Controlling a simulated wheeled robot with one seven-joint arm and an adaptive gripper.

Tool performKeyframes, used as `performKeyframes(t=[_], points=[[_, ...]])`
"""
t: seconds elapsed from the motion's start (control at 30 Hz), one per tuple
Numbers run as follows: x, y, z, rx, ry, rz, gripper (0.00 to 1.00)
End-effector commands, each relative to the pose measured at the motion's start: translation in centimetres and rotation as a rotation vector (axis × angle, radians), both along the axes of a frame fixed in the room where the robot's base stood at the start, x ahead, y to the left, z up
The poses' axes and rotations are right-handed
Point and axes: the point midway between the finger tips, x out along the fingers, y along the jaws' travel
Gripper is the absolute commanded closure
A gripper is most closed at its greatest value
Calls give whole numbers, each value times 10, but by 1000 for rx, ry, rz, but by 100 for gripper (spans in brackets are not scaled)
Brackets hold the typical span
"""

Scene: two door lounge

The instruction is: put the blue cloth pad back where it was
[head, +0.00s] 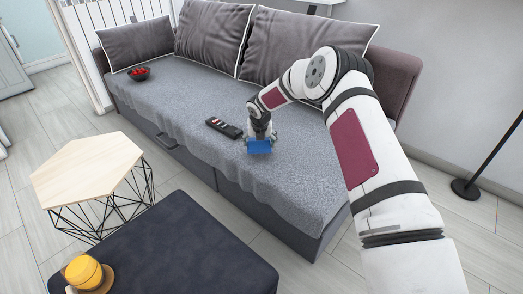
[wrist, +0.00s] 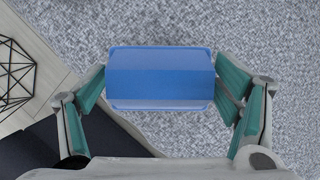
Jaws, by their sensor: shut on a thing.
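The blue cloth pad (head: 259,147) is at the end of my arm, over the front part of the grey sofa seat (head: 190,95). My gripper (head: 260,138) points down and is shut on the pad. In the wrist view the pad (wrist: 160,78) sits between both fingers of my gripper (wrist: 160,88), one finger at each short side. Grey woven cover shows around it. I cannot tell whether the pad touches the seat or hangs just above it.
A black remote (head: 223,128) lies just left of the pad. A bowl with red items (head: 138,73) is at the sofa's far left. A hexagonal wooden table (head: 88,170) and a dark ottoman (head: 170,250) with a yellow object (head: 83,271) stand in front. Cushions line the back.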

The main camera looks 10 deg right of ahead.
Motion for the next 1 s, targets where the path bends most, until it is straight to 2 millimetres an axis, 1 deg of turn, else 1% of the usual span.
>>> performKeyframes(t=[0.23, 0.4, 0.47, 0.83, 0.87, 0.9, 0.93, 1.0], points=[[10, -15, -2, 2, 0, -2, 44], [9, -12, -31, 1, 2, 1, 44], [9, -13, -37, 0, 1, 1, 44], [9, -12, -39, 0, 1, 0, 44], [9, -12, -39, 0, 1, 0, 15], [9, -12, -39, 0, 0, 0, 6], [9, -12, -39, 0, 1, 0, 0], [9, -12, -38, 0, 1, 0, 0]])
